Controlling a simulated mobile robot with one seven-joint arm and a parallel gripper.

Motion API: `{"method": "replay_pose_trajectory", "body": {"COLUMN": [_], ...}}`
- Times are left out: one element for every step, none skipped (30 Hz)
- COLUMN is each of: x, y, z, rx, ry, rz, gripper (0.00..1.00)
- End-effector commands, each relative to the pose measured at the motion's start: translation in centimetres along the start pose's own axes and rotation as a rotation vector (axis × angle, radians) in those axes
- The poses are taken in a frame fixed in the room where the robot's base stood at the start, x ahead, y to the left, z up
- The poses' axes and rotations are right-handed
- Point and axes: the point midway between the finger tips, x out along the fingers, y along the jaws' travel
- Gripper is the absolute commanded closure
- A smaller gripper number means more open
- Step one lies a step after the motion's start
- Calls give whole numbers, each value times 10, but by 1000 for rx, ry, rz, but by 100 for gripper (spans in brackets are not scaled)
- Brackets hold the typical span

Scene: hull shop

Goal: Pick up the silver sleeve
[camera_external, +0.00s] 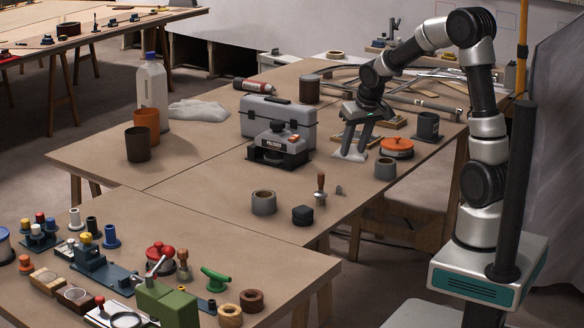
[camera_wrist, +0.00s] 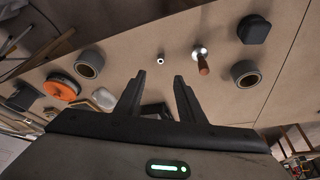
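A small pale metallic ring, which looks like the silver sleeve (camera_wrist: 160,60), stands on the brown tabletop ahead of my fingertips in the wrist view. In the external view it appears as a small grey piece (camera_external: 339,191) near the table edge, right of a wooden-handled tool (camera_external: 320,187). My gripper (camera_wrist: 159,77) is open and empty, its two dark fingers spread apart. In the external view my gripper (camera_external: 358,133) hangs over the table, farther back than the sleeve and apart from it.
The tool (camera_wrist: 202,62) stands close beside the sleeve. A grey ring (camera_external: 263,202) and black block (camera_external: 302,215) lie left of it. Another grey ring (camera_external: 385,168), an orange-lidded pot (camera_external: 396,147) and a grey toolbox (camera_external: 270,122) stand farther back. Bare tabletop surrounds the sleeve.

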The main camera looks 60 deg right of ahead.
Motion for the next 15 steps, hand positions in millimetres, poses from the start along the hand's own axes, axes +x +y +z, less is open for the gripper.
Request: {"method": "replay_pose_trajectory", "body": {"x": [16, 23, 32, 38, 45, 54, 61, 67, 74, 80, 84, 89, 92, 95, 98], "y": [0, 0, 0, 0, 0, 0, 0, 0, 0, 0, 0, 0, 0, 0, 0], "z": [2, 2, 2, 2, 2, 2, 2, 2, 2, 1, 1, 1, 0, 0, 0], "rx": [1, 1, 1, 1, 2, 3, 3, 2, 3, 4, 5, 5, 4, 4, 5], "ry": [-6, -5, -5, -5, -6, -5, -7, -6, -5, -5, -5, -4, -3, -3, -3], "rz": [1, 1, 0, 0, 0, 0, 0, 1, 0, 0, 0, 0, 0, 0, 0], "gripper": [64, 64, 64, 64, 64, 64, 64, 64, 64, 64, 64, 64, 64, 64, 64]}}
